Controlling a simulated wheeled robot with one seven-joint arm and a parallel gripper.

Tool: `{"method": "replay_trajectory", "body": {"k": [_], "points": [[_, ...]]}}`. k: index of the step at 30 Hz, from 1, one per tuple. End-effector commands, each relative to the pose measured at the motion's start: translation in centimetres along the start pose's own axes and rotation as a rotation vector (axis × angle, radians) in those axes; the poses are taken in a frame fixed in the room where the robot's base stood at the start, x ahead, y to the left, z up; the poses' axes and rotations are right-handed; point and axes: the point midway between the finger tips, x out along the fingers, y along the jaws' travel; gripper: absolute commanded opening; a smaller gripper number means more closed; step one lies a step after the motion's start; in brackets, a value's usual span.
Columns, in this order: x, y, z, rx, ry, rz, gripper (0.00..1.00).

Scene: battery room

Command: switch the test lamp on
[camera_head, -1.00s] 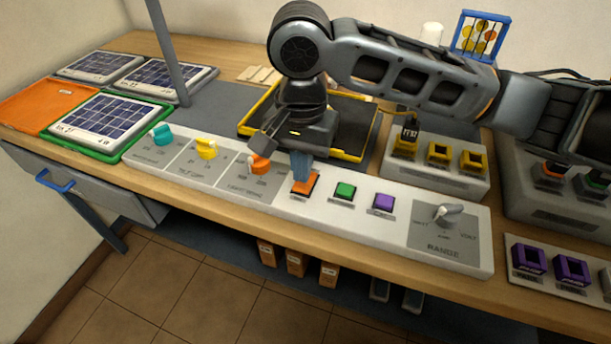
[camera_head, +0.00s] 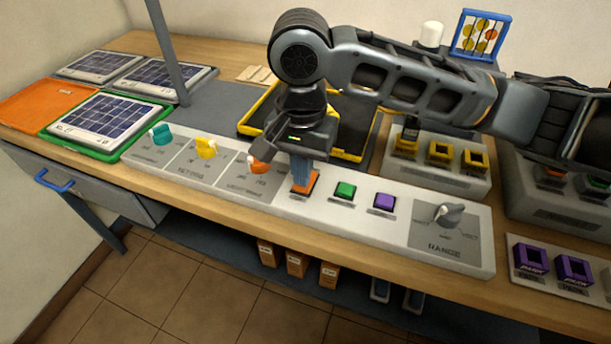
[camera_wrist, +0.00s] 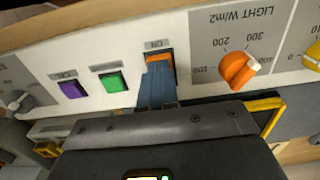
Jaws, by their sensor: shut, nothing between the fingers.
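A white control panel (camera_head: 400,245) lies along the front of the bench. It bears an orange button (camera_head: 312,180), a green button (camera_head: 345,190) and a purple button (camera_head: 384,202) in a row. My gripper (camera_head: 302,184) is shut, with its blue fingers pointing down onto the orange button. In the wrist view the fingertips (camera_wrist: 158,70) overlap the orange button (camera_wrist: 160,58) and hide part of it. I cannot tell whether it is pressed in.
Teal (camera_head: 161,135), yellow (camera_head: 206,148) and orange (camera_head: 259,163) knobs sit left of the buttons, and a grey range knob (camera_head: 449,214) sits right. A yellow-rimmed black tray (camera_head: 362,140) lies behind the gripper. Solar panels (camera_head: 107,120) lie at the left.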

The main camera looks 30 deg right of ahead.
Motion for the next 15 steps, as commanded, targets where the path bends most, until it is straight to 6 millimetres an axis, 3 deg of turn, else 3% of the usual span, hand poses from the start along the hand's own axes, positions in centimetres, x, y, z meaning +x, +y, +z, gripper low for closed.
{"method": "replay_trajectory", "body": {"k": [15], "points": [[0.74,0.01,-0.04,0.001,0.001,0.000,0.00]]}}
